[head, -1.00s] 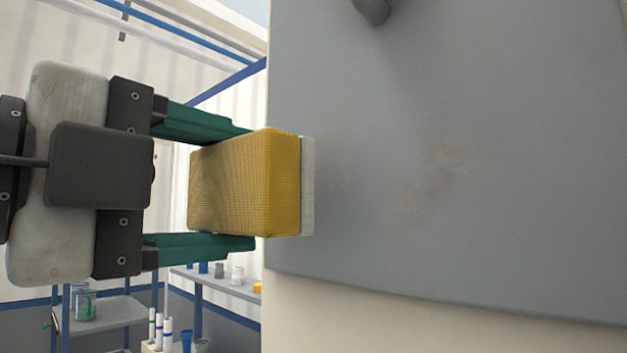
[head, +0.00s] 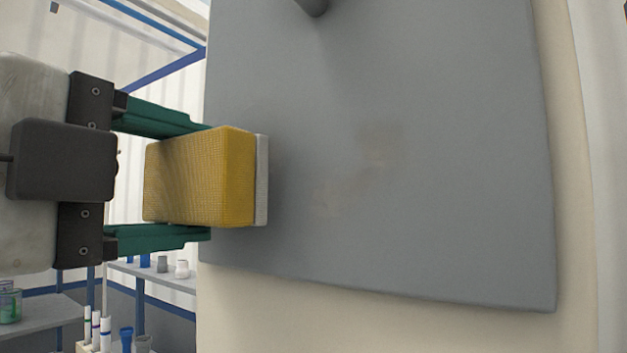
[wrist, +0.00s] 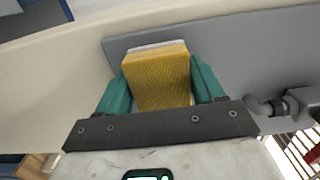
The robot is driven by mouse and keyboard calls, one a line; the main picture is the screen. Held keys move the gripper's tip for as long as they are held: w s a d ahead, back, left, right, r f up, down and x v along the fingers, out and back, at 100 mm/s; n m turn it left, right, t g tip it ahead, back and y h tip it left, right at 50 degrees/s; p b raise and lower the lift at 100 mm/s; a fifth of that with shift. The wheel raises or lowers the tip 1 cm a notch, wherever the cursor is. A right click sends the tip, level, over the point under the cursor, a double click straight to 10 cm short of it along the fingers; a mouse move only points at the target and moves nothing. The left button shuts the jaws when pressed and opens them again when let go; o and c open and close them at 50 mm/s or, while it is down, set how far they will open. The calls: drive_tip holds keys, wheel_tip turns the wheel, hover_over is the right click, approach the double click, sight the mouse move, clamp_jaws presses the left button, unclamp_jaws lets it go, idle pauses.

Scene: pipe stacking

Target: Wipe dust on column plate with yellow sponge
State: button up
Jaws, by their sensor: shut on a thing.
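My gripper (head: 208,182) is shut on the yellow sponge (head: 200,180), with a green finger on each side of it. The sponge has a pale layer on its far face, turned toward the grey column plate (head: 430,220). The sponge overlaps the plate's left part in the head view; I cannot tell whether it touches. Faint brownish dust (head: 380,145) shows near the plate's middle, with a fainter patch (head: 325,200) lower left of it. In the wrist view the sponge (wrist: 158,78) sits between the fingers in front of the plate (wrist: 240,60).
A grey pipe-like fitting (head: 313,5) sticks out at the plate's top; it also shows in the wrist view (wrist: 265,107). The cream column (head: 300,310) surrounds the plate. Shelves (head: 155,275) with small containers stand behind at the lower left.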

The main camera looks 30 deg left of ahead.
sight(186, 176)
drive_tip(key=shift+w, duration=1)
drive_tip(key=shift+d, duration=0.1)
drive_tip(key=shift+s+d+b, duration=0.15)
drive_tip(key=shift+d+b, duration=0.25)
drive_tip(key=shift+d, duration=0.45)
drive_tip(key=shift+s+d+b, duration=0.1)
drive_tip(key=shift+d+b, duration=0.25)
drive_tip(key=shift+d, duration=0.5)
drive_tip(key=shift+d+b, duration=1.05)
drive_tip(key=shift+d, duration=2.8)
drive_tip(key=shift+s+d+b, duration=0.15)
drive_tip(key=shift+d, duration=0.8)
drive_tip(key=shift+s+d+b, duration=0.15)
drive_tip(key=shift+d, duration=0.8)
drive_tip(key=shift+a, duration=0.1)
drive_tip(key=shift+a+p, duration=0.35)
drive_tip(key=shift+a, duration=1.85)
drive_tip(key=shift+w+a+p, duration=0.2)
drive_tip(key=shift+a+p, duration=0.3)
drive_tip(key=shift+a, duration=1.45)
drive_tip(key=shift+w+a+p, duration=0.2)
drive_tip(key=shift+a+p, duration=0.25)
drive_tip(key=shift+a, duration=1.5)
drive_tip(key=shift+w+a+p, duration=0.2)
drive_tip(key=shift+a+p, duration=0.2)
drive_tip(key=shift+a, duration=0.9)
